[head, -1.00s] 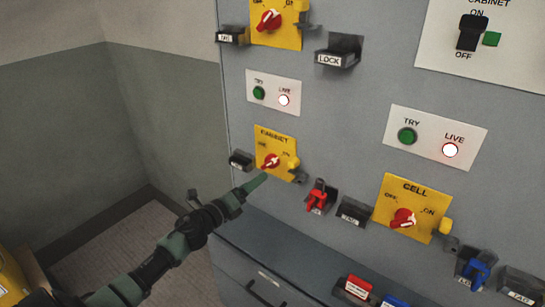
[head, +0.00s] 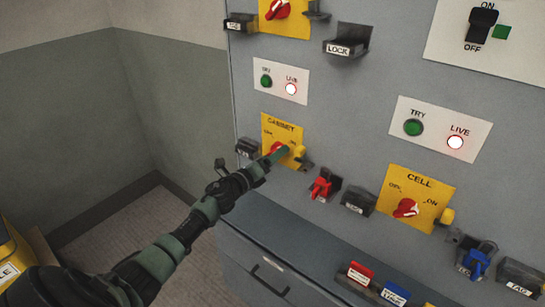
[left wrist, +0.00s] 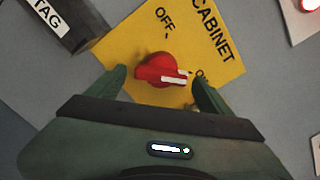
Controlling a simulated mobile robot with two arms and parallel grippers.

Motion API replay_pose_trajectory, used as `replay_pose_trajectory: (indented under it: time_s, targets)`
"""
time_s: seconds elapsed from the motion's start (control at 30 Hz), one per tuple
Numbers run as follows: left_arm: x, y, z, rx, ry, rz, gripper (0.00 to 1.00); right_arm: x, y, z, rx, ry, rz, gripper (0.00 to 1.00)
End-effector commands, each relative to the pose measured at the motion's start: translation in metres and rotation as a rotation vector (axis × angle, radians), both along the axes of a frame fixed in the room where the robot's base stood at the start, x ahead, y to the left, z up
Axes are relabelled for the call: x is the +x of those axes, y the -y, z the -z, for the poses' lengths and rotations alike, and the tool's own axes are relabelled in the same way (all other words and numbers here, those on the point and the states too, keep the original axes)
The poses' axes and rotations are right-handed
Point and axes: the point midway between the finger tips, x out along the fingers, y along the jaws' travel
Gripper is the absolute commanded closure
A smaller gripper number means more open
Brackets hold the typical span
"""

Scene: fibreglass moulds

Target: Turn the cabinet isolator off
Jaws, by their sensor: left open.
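The cabinet isolator is a yellow plate (head: 270,127) marked CABINET, with OFF and ON labels, low on the grey panel. Its red rotary knob (left wrist: 160,72) has a white pointer mark that points toward ON in the left wrist view. My left gripper (head: 277,153) is at the isolator and partly hides the knob in the head view. In the left wrist view its two green fingers (left wrist: 157,90) are open, one on each side of the knob, with gaps visible. Contact with the plate cannot be told. My right gripper is not in view.
Above the isolator is a white plate with a green TRY button (head: 266,80) and lit LIVE lamp (head: 291,88). A red padlock (head: 321,187) hangs to the right. The CELL isolator (head: 417,196) is further right. A drawer unit (head: 290,238) juts out below.

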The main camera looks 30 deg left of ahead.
Motion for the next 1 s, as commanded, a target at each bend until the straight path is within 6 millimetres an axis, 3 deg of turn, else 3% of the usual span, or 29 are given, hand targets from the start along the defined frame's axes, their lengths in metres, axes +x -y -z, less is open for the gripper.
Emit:
replay_pose_trajectory:
  time_s: [0.03, 0.27, 0.67, 1.0]
  targets:
    - [0.0, 0.0, 0.0, 0.0, 0.0, 0.0, 0.19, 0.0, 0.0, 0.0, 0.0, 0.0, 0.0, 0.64]
    - [0.0, 0.0, 0.0, 0.0, 0.0, 0.0, 0.82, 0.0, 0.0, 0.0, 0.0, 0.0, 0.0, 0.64]
    - [0.0, 0.0, -0.001, -0.079, -0.007, -0.001, 0.82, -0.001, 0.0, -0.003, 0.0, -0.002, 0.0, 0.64]
    - [-0.001, 0.001, -0.003, -0.345, -0.029, -0.001, 0.82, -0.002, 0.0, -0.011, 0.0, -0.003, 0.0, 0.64]
